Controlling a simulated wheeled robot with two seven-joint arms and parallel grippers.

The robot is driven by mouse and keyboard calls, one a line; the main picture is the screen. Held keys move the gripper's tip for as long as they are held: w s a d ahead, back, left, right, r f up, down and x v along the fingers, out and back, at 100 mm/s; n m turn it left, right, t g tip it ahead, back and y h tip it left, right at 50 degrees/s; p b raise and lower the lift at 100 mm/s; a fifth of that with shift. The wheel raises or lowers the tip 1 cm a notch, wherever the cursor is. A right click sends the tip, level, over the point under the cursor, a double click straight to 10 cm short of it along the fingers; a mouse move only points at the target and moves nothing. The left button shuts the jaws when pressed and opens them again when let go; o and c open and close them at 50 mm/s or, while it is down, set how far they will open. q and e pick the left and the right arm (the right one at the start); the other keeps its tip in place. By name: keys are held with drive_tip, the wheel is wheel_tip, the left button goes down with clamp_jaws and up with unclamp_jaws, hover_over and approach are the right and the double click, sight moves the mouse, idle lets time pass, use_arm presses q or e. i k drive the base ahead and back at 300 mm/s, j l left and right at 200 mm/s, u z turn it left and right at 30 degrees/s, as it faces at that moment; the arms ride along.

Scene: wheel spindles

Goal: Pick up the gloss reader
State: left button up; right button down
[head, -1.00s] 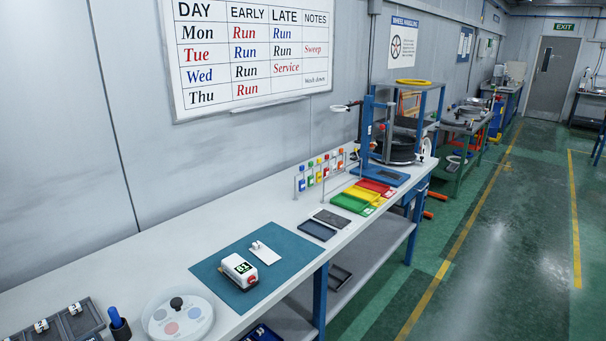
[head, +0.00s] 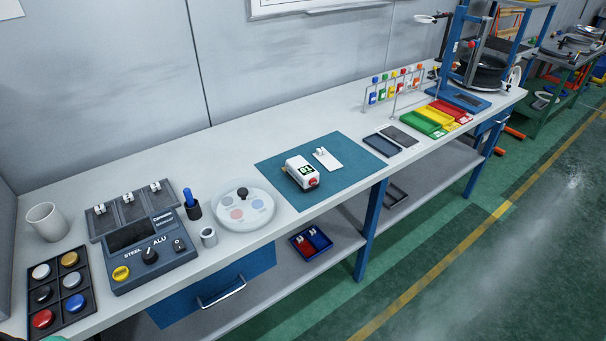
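The gloss reader appears to be the small white box-shaped device (head: 301,172) with a green figure on a dark display and a red part at its front end. It sits on a teal mat (head: 345,182) near the front of the bench. A white plate with a small raised white piece (head: 327,159) lies just to its right on the mat, apart from it.
Left of the mat are a round palette with a black knob (head: 243,207), a small metal cup (head: 208,237), a blue-handled tool in a holder (head: 191,205), a control box (head: 145,240), a button tray (head: 61,290) and a mug (head: 47,222). Dark trays (head: 382,145) lie to the right.

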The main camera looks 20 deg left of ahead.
sight(297, 168)
drive_tip(key=u, duration=0.5)
drive_tip(key=i+l+u, duration=0.1)
drive_tip(key=u, duration=0.35)
drive_tip(key=l+u, duration=0.1)
drive_tip(key=u, duration=0.4)
drive_tip(key=i+l+u, duration=0.2)
drive_tip(key=l+u, duration=0.25)
drive_tip(key=l, duration=0.35)
drive_tip(key=l+u, duration=0.45)
drive_tip(key=l, duration=0.35)
drive_tip(key=l+u, duration=0.45)
drive_tip(key=l, duration=0.4)
